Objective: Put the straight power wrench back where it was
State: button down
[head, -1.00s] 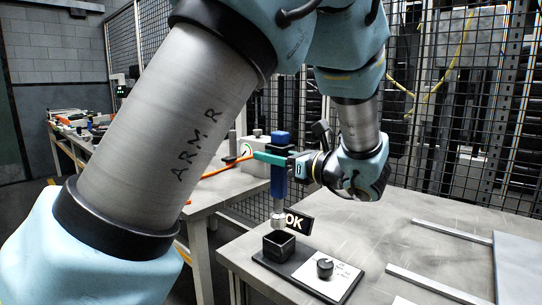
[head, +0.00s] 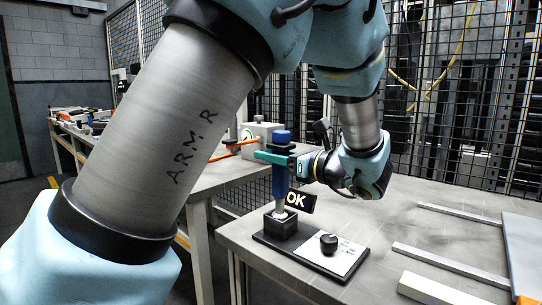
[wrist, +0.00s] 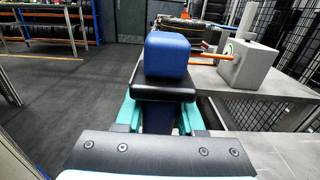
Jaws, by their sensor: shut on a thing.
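The straight power wrench (head: 279,182) is blue with a dark blue top and a silver lower end. It stands upright, and its lower end is inside the square black holder (head: 272,229) on the table. Whether it touches the holder's bottom is hidden. My gripper (head: 272,157) is shut on the wrench near its top, coming from the right. In the wrist view, the wrench's blue top (wrist: 167,55) rises above a black collar, between my teal fingers.
The holder stands on a dark base plate (head: 262,240) with a white label and black knob (head: 328,243). Pale rails (head: 445,262) lie at right. A grey box (head: 262,132) with a gauge and orange hose stands on the table behind.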

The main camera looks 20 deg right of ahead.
jog(key=shift+f, duration=0.5)
dwell(0.5)
jog(key=shift+c, duration=2.2)
grip_release()
jog(key=shift+f, duration=0.1)
jog(key=v, duration=1.1)
